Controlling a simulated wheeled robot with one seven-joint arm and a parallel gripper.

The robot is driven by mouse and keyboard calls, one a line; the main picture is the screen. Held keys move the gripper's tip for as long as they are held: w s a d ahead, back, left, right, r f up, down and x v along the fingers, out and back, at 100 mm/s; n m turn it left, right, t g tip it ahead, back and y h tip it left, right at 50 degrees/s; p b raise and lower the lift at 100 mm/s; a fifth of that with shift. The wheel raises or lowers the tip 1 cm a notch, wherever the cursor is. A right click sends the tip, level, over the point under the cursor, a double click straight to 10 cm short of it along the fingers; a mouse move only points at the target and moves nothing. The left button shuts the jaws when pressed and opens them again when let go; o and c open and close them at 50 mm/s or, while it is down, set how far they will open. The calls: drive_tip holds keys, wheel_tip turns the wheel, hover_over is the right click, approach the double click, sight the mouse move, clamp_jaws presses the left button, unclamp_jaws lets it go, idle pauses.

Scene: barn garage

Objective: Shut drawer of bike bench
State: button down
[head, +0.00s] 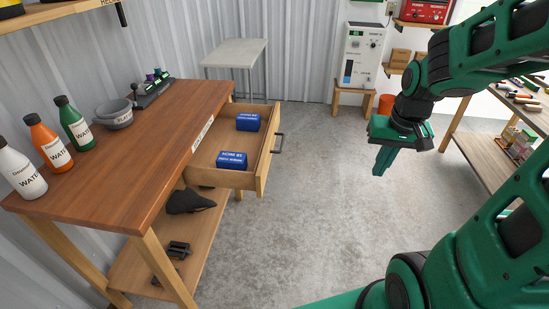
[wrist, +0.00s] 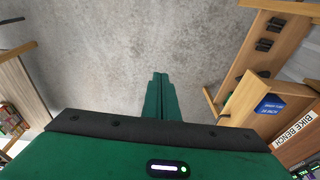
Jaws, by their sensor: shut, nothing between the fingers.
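The bike bench (head: 150,120) stands at the left in the head view, with a wooden top. Its drawer (head: 262,165) is pulled out to the right and holds two blue boxes (head: 232,160). A dark handle (head: 278,143) sits on the drawer front. In the wrist view the drawer (wrist: 245,98) shows at the right, next to the bench label (wrist: 293,132). My gripper (head: 380,170) is shut and empty. It hangs over open floor to the right of the drawer, clear of the handle. In the wrist view its fingers (wrist: 158,85) are together.
Bottles (head: 72,122), a bowl (head: 115,112) and a small rack stand on the bench top. A grey table (head: 235,53) and a white machine (head: 361,55) stand at the back. Another bench (head: 480,155) is at the right. The concrete floor (head: 320,200) between is clear.

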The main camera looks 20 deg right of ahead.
drive_tip(key=w+a+f+t+y, duration=0.1)
drive_tip(key=w+a+f, duration=0.4)
drive_tip(key=w, duration=0.4)
drive_tip(key=w+a+f+n+t+y, duration=0.1)
drive_tip(key=w+a+f, duration=0.4)
drive_tip(key=w+a, duration=0.3)
drive_tip(key=w+a+f+t+y, duration=0.1)
drive_tip(key=w+a+f, duration=0.4)
drive_tip(key=w, duration=0.5)
drive_tip(key=shift+w+a+t+y, duration=0.25)
drive_tip(key=shift+a+t+y, duration=0.25)
drive_tip(key=shift+a, duration=0.7)
